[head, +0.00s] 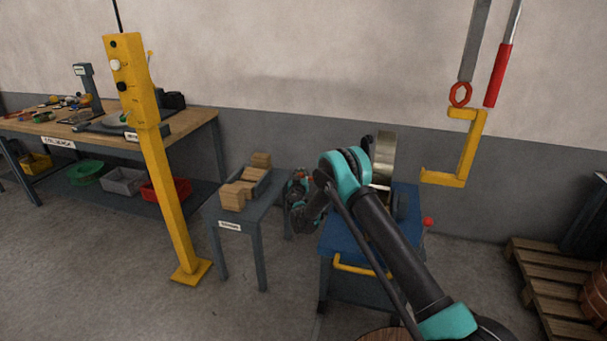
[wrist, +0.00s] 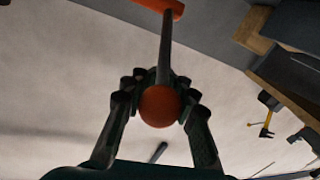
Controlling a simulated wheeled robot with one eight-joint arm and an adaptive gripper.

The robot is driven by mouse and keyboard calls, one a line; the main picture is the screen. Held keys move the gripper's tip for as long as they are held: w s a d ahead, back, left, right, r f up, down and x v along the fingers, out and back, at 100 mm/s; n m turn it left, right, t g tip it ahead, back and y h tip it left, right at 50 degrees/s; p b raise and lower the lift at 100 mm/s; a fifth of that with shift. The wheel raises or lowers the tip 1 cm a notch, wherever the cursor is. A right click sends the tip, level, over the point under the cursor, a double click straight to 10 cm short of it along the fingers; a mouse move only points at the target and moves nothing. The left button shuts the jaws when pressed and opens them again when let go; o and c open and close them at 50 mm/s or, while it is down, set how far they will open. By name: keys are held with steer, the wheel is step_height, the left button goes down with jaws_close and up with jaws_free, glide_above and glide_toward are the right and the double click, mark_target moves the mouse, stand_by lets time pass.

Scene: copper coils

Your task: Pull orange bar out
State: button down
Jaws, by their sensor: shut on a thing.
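In the wrist view, my gripper (wrist: 160,88) has its fingers on both sides of an orange ball knob (wrist: 159,107) and is shut on it. A grey rod (wrist: 166,45) runs from the knob up to an orange bar piece (wrist: 160,6) at the top edge, partly cut off. In the head view, my gripper (head: 301,194) is at the left side of the blue cabinet (head: 343,234), and the knob cannot be made out there.
A small grey table (head: 243,212) with wooden blocks (head: 240,190) stands left of my gripper. A yellow post (head: 152,160) stands farther left. A yellow hook (head: 466,150) hangs at right, above a pallet (head: 540,285). Floor between post and table is clear.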

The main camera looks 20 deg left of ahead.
steer(key=shift+a, duration=0.3)
steer(key=c, duration=1.2)
jaws_free()
steer(key=shift+o, duration=0.2)
steer(key=shift+s, duration=0.1)
steer(key=s+d, duration=0.2)
steer(key=s, duration=0.9)
steer(key=shift+s, duration=0.4)
